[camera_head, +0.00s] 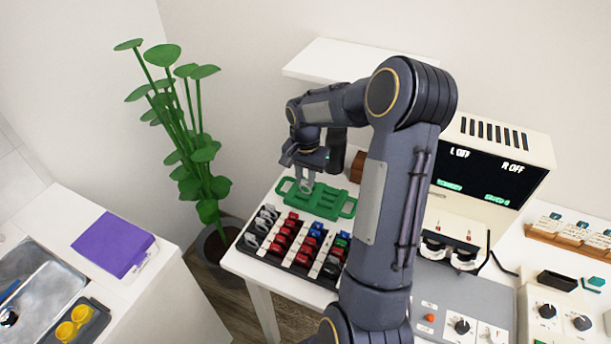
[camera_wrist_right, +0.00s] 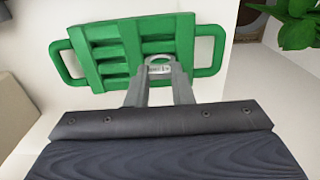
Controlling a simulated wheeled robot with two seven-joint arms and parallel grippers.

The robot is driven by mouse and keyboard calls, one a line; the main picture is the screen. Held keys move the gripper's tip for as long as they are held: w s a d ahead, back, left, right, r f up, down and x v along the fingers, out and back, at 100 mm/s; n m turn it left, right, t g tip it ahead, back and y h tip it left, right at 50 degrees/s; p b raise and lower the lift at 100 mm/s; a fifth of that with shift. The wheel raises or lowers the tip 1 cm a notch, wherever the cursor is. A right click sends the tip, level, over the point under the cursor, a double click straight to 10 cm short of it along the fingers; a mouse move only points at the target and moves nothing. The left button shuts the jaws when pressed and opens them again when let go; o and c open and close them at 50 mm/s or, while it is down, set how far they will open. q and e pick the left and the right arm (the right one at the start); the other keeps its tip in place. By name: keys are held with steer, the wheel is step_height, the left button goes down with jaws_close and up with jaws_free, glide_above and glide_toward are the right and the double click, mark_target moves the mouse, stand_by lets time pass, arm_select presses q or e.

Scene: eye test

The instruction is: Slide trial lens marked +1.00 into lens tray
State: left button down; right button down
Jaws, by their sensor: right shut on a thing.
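My right gripper (camera_head: 306,184) is over the green tray (camera_head: 346,208), which has handles at both ends and several slots. In the right wrist view the gripper (camera_wrist_right: 160,80) is shut on a small grey-rimmed trial lens (camera_wrist_right: 159,58) with a pale label too small to read. The lens is at the edge of the green tray (camera_wrist_right: 100,48) in that view; I cannot tell whether it touches it or sits in a slot. The black lens case (camera_head: 294,262) holds several red, blue, black, grey and green-tabbed lenses in rows. My left gripper is not in view.
A white shelf (camera_head: 330,58) is above and behind the tray. A dark cylinder (camera_head: 337,148) and a brown block (camera_head: 357,167) stand behind it. A potted plant (camera_head: 205,155) is left of the table. A display unit (camera_head: 490,165) and a control panel (camera_head: 455,300) are at right.

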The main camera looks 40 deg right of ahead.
steer(key=shift+f, duration=0.3)
steer(key=c, duration=1.2)
jaws_free()
steer(key=shift+r, duration=3.9)
